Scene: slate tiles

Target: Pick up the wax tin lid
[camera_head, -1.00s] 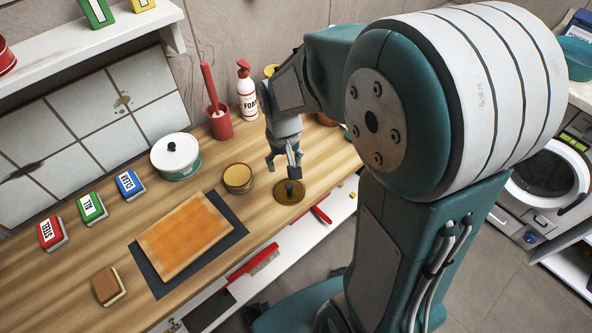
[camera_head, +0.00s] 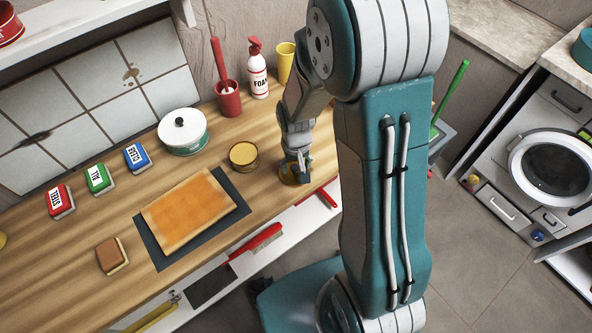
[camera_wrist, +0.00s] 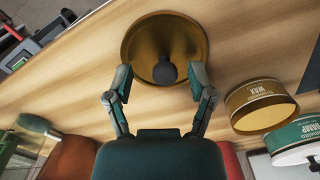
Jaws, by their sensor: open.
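The wax tin lid (camera_wrist: 147,35) is a round brown-gold disc with a dark knob (camera_wrist: 165,73) at its middle. It lies flat on the wooden counter near the front edge. In the head view the lid (camera_head: 287,176) is mostly hidden behind my gripper (camera_head: 299,174). In the wrist view my gripper (camera_wrist: 160,84) is open, with one finger on each side of the knob and a gap on both sides. The open wax tin (camera_wrist: 260,105) stands beside the lid; it also shows in the head view (camera_head: 243,156).
A board (camera_head: 190,212) on a dark mat lies left of the tin. A white and green pot (camera_head: 183,134), red cup (camera_head: 229,101), foam bottle (camera_head: 258,72) and yellow cup (camera_head: 286,62) stand behind. The counter's front edge is close to the lid.

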